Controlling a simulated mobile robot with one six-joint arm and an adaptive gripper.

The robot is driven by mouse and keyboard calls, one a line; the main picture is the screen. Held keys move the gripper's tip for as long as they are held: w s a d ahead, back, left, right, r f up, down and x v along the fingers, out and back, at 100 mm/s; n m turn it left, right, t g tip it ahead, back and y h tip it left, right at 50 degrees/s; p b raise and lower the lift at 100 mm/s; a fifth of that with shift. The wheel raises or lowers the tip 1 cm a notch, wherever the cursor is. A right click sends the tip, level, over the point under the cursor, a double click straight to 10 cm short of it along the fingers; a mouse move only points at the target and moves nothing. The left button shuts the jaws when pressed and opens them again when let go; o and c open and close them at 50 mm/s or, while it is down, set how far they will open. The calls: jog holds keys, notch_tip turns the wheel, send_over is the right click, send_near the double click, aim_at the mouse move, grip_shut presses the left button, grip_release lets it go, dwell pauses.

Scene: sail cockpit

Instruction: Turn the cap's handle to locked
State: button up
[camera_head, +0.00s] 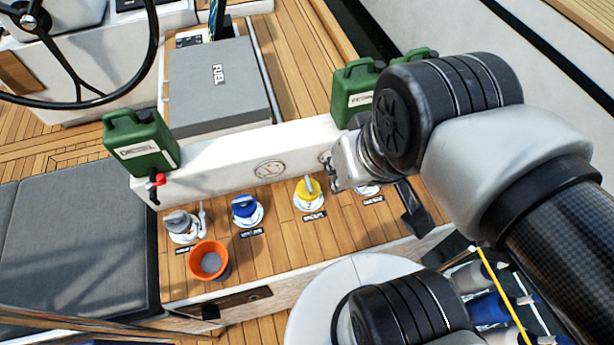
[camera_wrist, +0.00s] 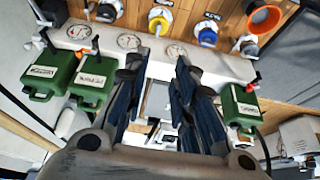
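My gripper (camera_head: 338,166) is above the bench near the yellow and pale caps, touching neither. In the wrist view its fingers (camera_wrist: 160,62) are apart and empty. The labels beside the caps are too small to read.
An orange bucket (camera_head: 209,261) stands in front of the grey cap. A white ledge with a round gauge (camera_head: 269,169) runs behind the caps. Green canisters stand at its left (camera_head: 140,140) and right (camera_head: 354,92).

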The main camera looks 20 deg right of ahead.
jog(key=w+f, duration=0.1)
jog(key=w, duration=0.2)
jog(key=w+f+g, duration=0.1)
jog(key=w+f, duration=0.1)
jog(key=w, duration=0.2)
jog(key=w+f+g, duration=0.1)
jog(key=w, duration=0.3)
jog(key=shift+w+f+p, duration=0.2)
jog(key=shift+w+p, duration=0.05)
jog(key=shift+p, duration=0.05)
jog(key=g, duration=0.3)
send_over(308, 183)
notch_tip(308, 183, down, 16)
jog(key=r, duration=0.1)
notch_tip(308, 183, down, 18)
jog(key=b, duration=0.4)
jog(key=shift+f, duration=0.1)
grip_shut()
